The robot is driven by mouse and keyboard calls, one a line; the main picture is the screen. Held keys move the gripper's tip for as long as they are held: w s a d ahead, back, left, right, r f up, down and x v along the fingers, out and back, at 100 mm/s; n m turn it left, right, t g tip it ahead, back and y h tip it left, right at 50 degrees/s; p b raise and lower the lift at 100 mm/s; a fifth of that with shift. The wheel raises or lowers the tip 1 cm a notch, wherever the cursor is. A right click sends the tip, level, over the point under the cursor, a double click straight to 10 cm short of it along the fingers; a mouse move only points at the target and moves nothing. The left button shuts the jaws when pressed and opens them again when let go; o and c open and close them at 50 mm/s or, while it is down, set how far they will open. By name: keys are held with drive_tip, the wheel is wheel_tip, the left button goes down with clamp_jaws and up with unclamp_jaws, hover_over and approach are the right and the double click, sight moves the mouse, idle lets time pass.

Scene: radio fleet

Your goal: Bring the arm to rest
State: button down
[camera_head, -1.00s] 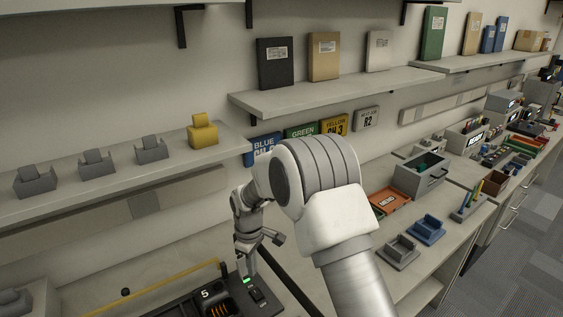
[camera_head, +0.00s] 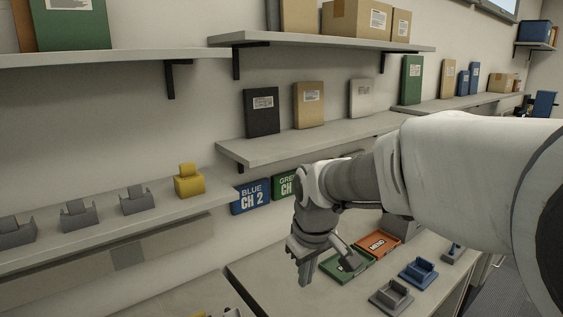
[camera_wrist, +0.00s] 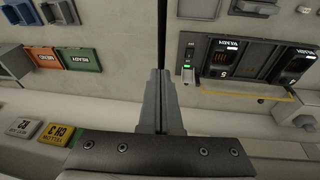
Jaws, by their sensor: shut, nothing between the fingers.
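My arm reaches in from the right in the head view, bent at the elbow. My gripper (camera_head: 306,270) hangs in the air above the counter, pointing down, beside the green tray. In the wrist view, my gripper's fingers (camera_wrist: 162,78) are together with nothing between them. They lie over the dark gap between two counter sections.
A green tray (camera_head: 345,266) and an orange tray (camera_head: 378,244) lie on the counter, with blue (camera_head: 418,271) and grey (camera_head: 391,297) holders in front. A charger (camera_wrist: 240,60) with radios shows in the wrist view. Shelves (camera_head: 110,236) line the wall. A yellow holder (camera_head: 188,182) stands on the left shelf.

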drive_tip(key=s+d+r+m+t, duration=0.1)
drive_tip(key=s+d+r+m, duration=0.1)
drive_tip(key=s, duration=0.7)
drive_tip(key=s+d+r+m+t, duration=0.1)
drive_tip(key=s+d+r+m, duration=0.1)
drive_tip(key=s+d+m, duration=0.2)
drive_tip(key=s+d, duration=0.3)
drive_tip(key=s, duration=0.2)
drive_tip(key=shift+d+r+m+t, duration=0.15)
drive_tip(key=shift+r+m+t, duration=0.15)
drive_tip(key=shift+r+t, duration=0.1)
drive_tip(key=shift+a, duration=0.25)
